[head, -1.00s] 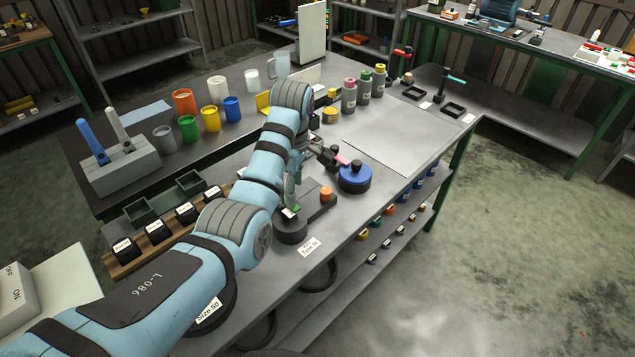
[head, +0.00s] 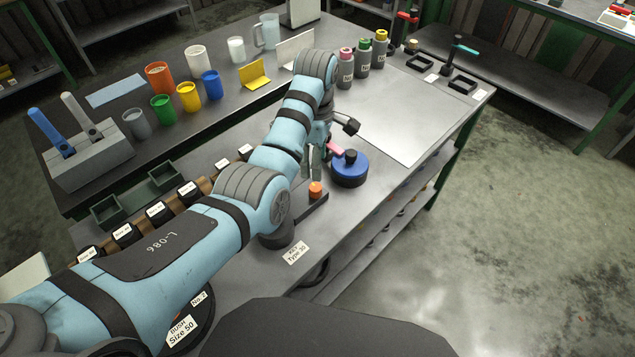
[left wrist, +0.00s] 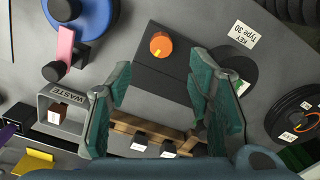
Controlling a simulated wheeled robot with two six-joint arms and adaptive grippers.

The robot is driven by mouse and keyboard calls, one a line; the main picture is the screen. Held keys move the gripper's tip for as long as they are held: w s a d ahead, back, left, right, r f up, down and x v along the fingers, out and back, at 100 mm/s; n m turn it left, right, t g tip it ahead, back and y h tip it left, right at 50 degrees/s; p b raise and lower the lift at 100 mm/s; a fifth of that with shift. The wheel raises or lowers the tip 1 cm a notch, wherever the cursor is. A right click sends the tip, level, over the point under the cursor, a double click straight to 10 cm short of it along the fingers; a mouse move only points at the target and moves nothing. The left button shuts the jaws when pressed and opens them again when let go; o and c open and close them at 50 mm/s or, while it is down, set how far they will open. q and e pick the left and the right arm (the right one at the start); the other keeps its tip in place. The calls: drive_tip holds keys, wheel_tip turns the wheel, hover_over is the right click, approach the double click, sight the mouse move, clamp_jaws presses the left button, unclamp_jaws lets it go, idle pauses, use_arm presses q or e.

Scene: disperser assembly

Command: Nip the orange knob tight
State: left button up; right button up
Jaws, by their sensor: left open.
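The orange knob (head: 316,189) stands on a dark bar-shaped fixture (head: 313,209) at the near edge of the table. In the left wrist view the knob (left wrist: 160,46) is round with a yellow mark, on a dark block. My left gripper (head: 312,172) is open and empty, close to the knob in the head view. In the left wrist view its two teal fingers (left wrist: 160,75) stand wide apart, with the knob beyond the tips, between their lines and not touched. My right gripper is in neither view.
A blue round container (head: 350,172) with a black cap stands right of the knob, beside a pink piece (head: 335,147). A "KEY Type 30" label (head: 295,252) lies in front of the fixture. A grey "WASTE" box (left wrist: 62,108) shows in the left wrist view. Bare grey sheet (head: 395,120) lies at right.

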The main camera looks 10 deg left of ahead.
use_arm(q)
hover_over(315, 187)
drive_tip(key=f, duration=0.4)
drive_tip(key=shift+s+f+b, duration=0.35)
drive_tip(key=shift+f+b, duration=0.05)
drive_tip(key=f, duration=0.2)
drive_tip(key=w+f+b, duration=0.1)
drive_tip(key=f, duration=0.1)
drive_tip(key=shift+f, duration=0.3)
drive_tip(key=shift+w+f, duration=0.1)
drive_tip(key=shift+s+r, duration=0.2)
drive_tip(key=shift+s, duration=0.1)
drive_tip(key=c, duration=0.3)
clamp_jaws()
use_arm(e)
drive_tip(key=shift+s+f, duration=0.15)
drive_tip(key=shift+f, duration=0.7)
